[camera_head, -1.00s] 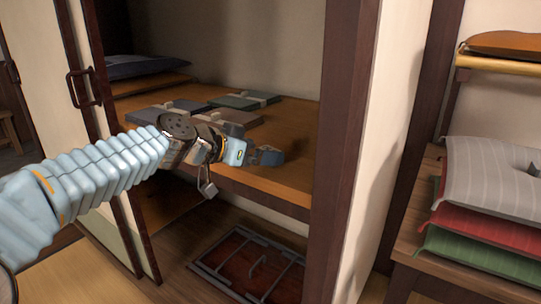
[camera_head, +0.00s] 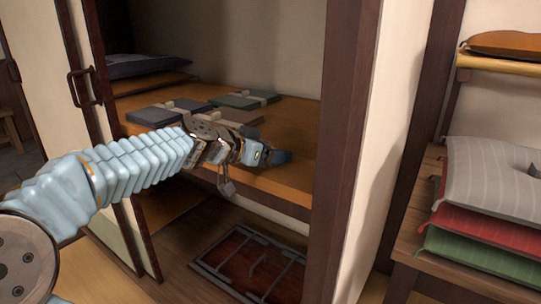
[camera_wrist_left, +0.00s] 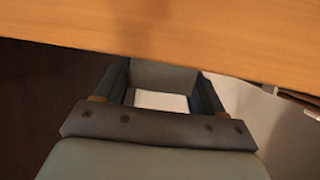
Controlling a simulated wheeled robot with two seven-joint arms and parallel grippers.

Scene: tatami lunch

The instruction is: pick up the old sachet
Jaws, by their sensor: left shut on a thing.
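My left gripper (camera_head: 280,157) is over the front right part of the closet's wooden shelf (camera_head: 295,183). In the left wrist view its two dark fingers (camera_wrist_left: 160,88) stand on either side of a small flat white thing, which I take to be the old sachet (camera_wrist_left: 161,101). The gripper is shut on it. Only a pale strip of the sachet shows between the fingers. In the head view the sachet is hidden by the gripper. My right gripper is in neither view.
Folded dark and green cloths with pale bands (camera_head: 243,100) lie on the shelf behind my gripper. A dark wooden post (camera_head: 345,130) bounds the closet on the right. A framed hatch (camera_head: 250,263) lies on the floor below. Stacked cushions (camera_head: 490,205) are at far right.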

